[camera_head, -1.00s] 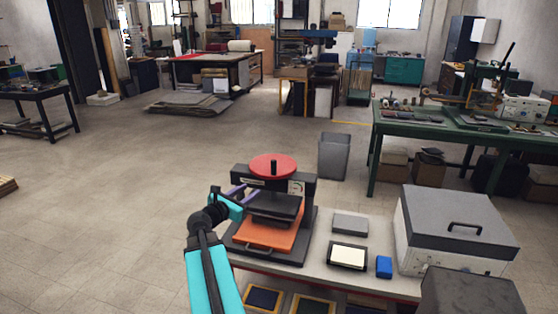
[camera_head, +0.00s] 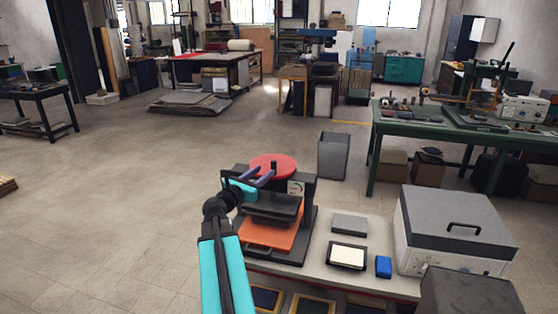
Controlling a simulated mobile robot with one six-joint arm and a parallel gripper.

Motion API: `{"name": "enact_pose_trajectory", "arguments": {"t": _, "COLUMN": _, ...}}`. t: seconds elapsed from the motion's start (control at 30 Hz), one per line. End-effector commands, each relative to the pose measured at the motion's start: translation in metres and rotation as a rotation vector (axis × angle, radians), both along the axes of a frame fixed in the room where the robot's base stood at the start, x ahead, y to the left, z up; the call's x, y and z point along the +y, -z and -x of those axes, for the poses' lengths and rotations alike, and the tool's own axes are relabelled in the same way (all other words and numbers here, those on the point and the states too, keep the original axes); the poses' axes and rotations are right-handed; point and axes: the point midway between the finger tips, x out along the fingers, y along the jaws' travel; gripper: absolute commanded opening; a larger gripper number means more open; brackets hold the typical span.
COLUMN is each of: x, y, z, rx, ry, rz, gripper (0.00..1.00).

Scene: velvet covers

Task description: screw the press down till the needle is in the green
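The press has a black frame (camera_head: 308,193), a red handwheel (camera_head: 286,161) on top with an upright dark knob (camera_head: 273,167), and a dark upper plate (camera_head: 272,210) above an orange board (camera_head: 265,242). A small white gauge (camera_head: 296,187) is on the frame's front, right of the wheel; its needle is too small to read. My gripper (camera_head: 264,173) has two purple fingers, spread apart and empty. They reach over the front left of the wheel, with the tips close to the knob. I cannot tell whether they touch it. My arm hides the press's left side.
The press stands on a light bench (camera_head: 325,270). A grey tile (camera_head: 349,224), a black-framed cream pad (camera_head: 347,256), a blue block (camera_head: 383,266) and a large grey lidded box (camera_head: 455,235) are to its right. A grey bin (camera_head: 333,155) stands behind.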

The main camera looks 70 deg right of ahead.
Motion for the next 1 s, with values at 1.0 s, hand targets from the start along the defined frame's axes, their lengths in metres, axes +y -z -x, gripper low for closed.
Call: {"name": "enact_pose_trajectory", "arguments": {"t": 1.0, "x": -0.107, "y": -0.001, "z": 0.022, "rx": -0.001, "ry": 0.0, "rz": -0.001, "gripper": 0.37}}
